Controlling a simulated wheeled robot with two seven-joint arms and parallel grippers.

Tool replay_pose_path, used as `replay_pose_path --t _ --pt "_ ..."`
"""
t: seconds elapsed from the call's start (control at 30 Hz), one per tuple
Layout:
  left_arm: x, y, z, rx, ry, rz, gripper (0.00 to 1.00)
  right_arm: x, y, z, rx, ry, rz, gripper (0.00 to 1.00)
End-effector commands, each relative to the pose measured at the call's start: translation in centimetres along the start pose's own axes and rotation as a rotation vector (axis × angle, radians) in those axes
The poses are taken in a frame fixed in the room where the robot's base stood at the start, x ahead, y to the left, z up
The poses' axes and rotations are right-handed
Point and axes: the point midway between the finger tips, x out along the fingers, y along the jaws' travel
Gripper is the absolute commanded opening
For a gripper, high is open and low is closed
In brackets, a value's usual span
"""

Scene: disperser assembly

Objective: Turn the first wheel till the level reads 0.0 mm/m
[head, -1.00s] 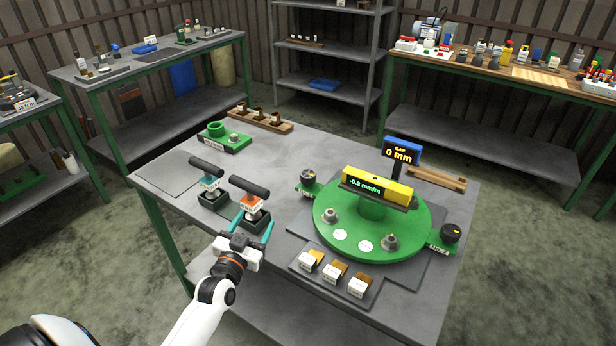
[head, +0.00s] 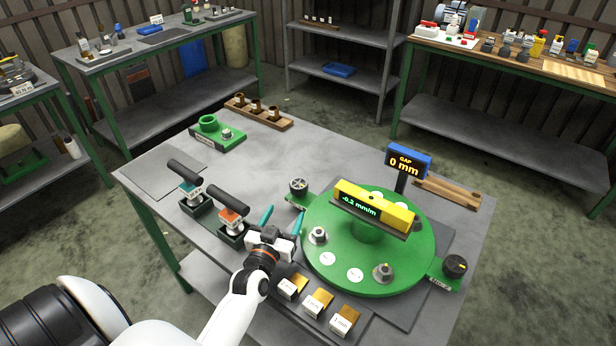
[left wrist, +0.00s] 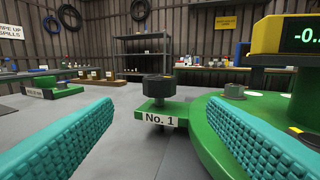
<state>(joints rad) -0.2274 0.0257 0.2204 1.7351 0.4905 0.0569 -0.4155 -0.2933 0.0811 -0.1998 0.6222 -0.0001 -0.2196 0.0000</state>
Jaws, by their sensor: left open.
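The level (head: 372,206) is a yellow block on the hub of the round green plate (head: 330,271), and its display reads -0.2 mm/m. The first wheel (head: 298,186) is a dark knob on a green bracket at the plate's left edge. In the left wrist view this wheel (left wrist: 158,88) stands above a "No. 1" label, ahead between the fingers. My left gripper (head: 282,218) is open and empty, short of the wheel, with teal fingers pointing toward it. A second dark wheel (head: 455,266) sits at the plate's right edge. My right gripper is not in view.
A gap display (head: 407,161) reading 0 mm stands behind the plate. Two black-handled tools (head: 228,218) in dark holders stand left of my gripper. Several small labelled boxes (head: 317,302) lie in front of the plate. The table's back middle is clear.

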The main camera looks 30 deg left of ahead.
Motion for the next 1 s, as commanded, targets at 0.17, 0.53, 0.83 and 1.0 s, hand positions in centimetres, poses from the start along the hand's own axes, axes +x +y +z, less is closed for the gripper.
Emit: replay_pose_path --t 0.17,0.53,0.83,1.0 --pt "1.4 0.0 0.1 0.001 -0.001 0.000 0.67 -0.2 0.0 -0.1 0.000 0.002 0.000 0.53" --pt "8.6 0.0 0.2 0.001 -0.003 0.000 0.67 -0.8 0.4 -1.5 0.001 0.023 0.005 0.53" --pt "11.8 0.0 0.0 0.001 -0.001 -0.001 0.67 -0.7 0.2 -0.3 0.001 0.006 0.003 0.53" --pt "12.0 0.0 0.0 0.001 0.000 0.000 0.67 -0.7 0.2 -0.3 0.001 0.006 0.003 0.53"
